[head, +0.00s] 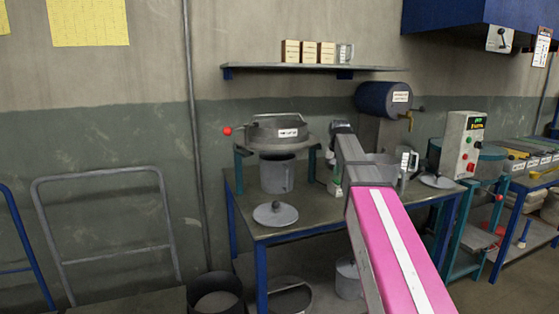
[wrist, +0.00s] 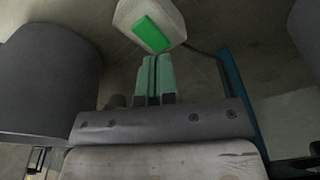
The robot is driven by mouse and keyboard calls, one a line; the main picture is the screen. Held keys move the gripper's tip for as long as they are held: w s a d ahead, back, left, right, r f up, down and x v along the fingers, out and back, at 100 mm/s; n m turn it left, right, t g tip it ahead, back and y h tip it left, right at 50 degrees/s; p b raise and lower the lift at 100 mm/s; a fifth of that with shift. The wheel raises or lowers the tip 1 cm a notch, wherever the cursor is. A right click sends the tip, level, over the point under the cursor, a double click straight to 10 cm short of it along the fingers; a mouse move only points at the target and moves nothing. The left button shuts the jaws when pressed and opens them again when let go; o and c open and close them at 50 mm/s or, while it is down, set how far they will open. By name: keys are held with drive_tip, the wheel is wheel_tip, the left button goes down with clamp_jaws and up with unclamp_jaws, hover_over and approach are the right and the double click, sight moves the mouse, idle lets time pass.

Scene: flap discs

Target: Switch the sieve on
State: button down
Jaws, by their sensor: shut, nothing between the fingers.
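The sieve (head: 277,130), a round grey labelled pan with a red knob at its left, sits on a teal stand on the workbench. A pale switch box with a green button (wrist: 152,34) is at the top of the wrist view. My gripper (wrist: 155,58) is shut and empty, its pale green fingers pointing at the box just below the button in the picture. I cannot tell whether they touch it. In the head view my arm reaches over the bench to the right of the sieve and hides most of that spot.
A grey pot (head: 277,174) stands under the sieve, and a round lid (head: 275,214) lies in front. A teal post (wrist: 238,105) stands close right of my gripper. A white jug (head: 407,160) and a control box (head: 463,145) are further right. A shelf (head: 310,67) hangs above.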

sight(336, 181)
drive_tip(key=shift+f, duration=1.1)
idle(0.8)
drive_tip(key=shift+r, duration=0.15)
drive_tip(key=shift+r, duration=3.35)
drive_tip(key=shift+s, duration=0.1)
